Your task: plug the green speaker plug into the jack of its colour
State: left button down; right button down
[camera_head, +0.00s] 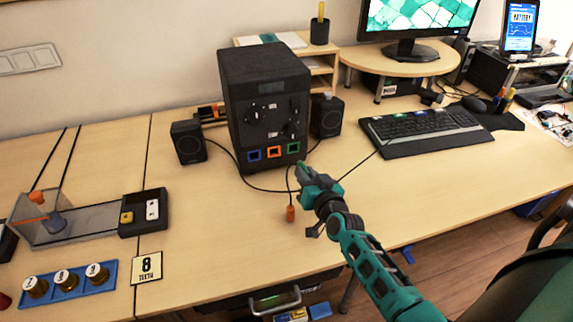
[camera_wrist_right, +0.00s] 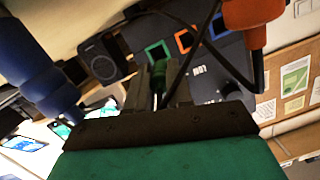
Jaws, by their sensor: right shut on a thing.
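The black computer case (camera_head: 262,90) stands on the desk with a row of jacks low on its front: blue (camera_head: 254,154), orange (camera_head: 274,152) and green (camera_head: 293,148). In the wrist view the green jack (camera_wrist_right: 156,50) lies just beyond my fingertips, with the orange jack (camera_wrist_right: 184,40) beside it. My right gripper (camera_head: 303,171) is shut on the green plug (camera_wrist_right: 160,72), a little in front of the case and below the green jack. The plug appears apart from the jack; its tip is hard to make out. My left gripper is out of view.
An orange plug (camera_head: 290,213) on a dark cable is near my right gripper; it looms large in the wrist view (camera_wrist_right: 250,22). A blue cylindrical thing (camera_wrist_right: 30,70) is close at the wrist view's left. Speakers (camera_head: 188,142) flank the case; a keyboard (camera_head: 425,130) lies right.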

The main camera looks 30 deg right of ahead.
aim_at(301, 162)
jog(key=shift+s+d+f, duration=0.1)
jog(key=shift+s+d, duration=0.1)
jog(key=shift+s, duration=0.05)
jog(key=shift+b+x, duration=0.5)
jog(key=shift+x, duration=1.25)
jog(key=shift+w+d+r+b, duration=0.1)
jog(key=shift+w+d+b, duration=0.05)
jog(key=shift+w, duration=0.4)
jog(key=shift+w+d+r+b, duration=0.1)
jog(key=shift+w+b, duration=0.05)
jog(key=shift+w, duration=0.4)
jog(key=shift+p, duration=0.3)
jog(key=shift+w, duration=0.1)
